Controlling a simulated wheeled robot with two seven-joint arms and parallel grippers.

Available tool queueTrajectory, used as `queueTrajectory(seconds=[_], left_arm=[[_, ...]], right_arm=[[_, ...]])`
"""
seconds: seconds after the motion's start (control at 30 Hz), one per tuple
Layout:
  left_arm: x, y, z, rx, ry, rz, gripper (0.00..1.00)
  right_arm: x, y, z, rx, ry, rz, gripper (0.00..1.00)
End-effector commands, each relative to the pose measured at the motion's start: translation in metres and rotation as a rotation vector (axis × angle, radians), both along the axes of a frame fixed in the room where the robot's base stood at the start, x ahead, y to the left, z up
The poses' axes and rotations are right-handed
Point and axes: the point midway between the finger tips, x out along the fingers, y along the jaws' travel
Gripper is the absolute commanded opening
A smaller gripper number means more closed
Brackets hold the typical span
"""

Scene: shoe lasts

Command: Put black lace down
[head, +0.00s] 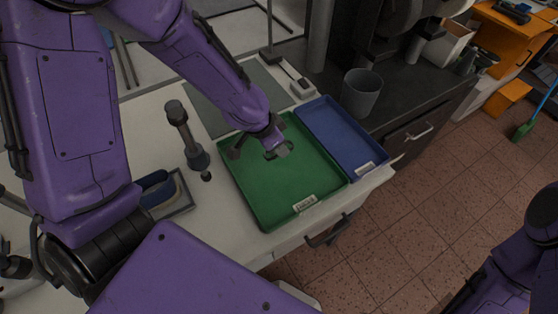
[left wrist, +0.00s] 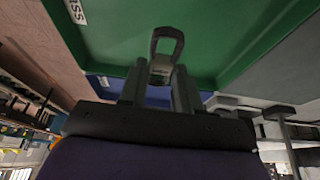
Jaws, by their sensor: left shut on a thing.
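My left gripper (head: 277,151) is over the middle of the green tray (head: 240,188). In the left wrist view the gripper (left wrist: 160,88) is shut on a small dark loop, which I take to be the black lace (left wrist: 154,44). The loop sticks out past the fingertips, in front of the green tray's floor (left wrist: 110,35). I cannot tell whether it touches the tray. In the head view the lace is hard to make out beside the gripper. My right gripper is out of view; only part of my right arm shows at the lower right.
A blue tray (head: 338,135) lies right of the green tray. A dark tool on a stand (head: 185,132) and a small tray with a brush (head: 165,192) lie to the left. A grey bin (head: 361,94) stands behind the blue tray. The green tray's front part is clear.

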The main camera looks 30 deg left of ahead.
Motion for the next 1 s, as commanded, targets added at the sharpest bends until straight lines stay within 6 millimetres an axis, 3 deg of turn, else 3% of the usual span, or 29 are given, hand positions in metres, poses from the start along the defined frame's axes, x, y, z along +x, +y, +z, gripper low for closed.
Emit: queueTrajectory(seconds=[0.03, 0.4, 0.8, 0.83, 0.87, 0.9, 1.0], left_arm=[[-0.001, -0.001, -0.015, -0.004, 0.006, 0.002, 0.04], [0.0, 0.0, -0.075, -0.002, 0.002, 0.004, 0.04], [0.001, 0.0, -0.082, 0.001, -0.001, 0.002, 0.04], [0.001, 0.0, -0.08, 0.002, -0.002, 0.002, 0.42], [0.001, 0.0, -0.08, 0.002, -0.002, 0.002, 0.52], [0.001, 0.0, -0.08, 0.002, -0.002, 0.002, 0.58], [0.001, 0.0, -0.08, 0.001, -0.002, 0.003, 0.58]], right_arm=[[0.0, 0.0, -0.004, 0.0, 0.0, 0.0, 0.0], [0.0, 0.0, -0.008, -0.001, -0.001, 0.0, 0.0], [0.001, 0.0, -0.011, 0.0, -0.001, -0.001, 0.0], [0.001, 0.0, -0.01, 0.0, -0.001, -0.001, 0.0], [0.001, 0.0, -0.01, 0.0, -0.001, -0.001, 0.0], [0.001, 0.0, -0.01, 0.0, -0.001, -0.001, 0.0], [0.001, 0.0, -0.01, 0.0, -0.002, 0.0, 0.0]])
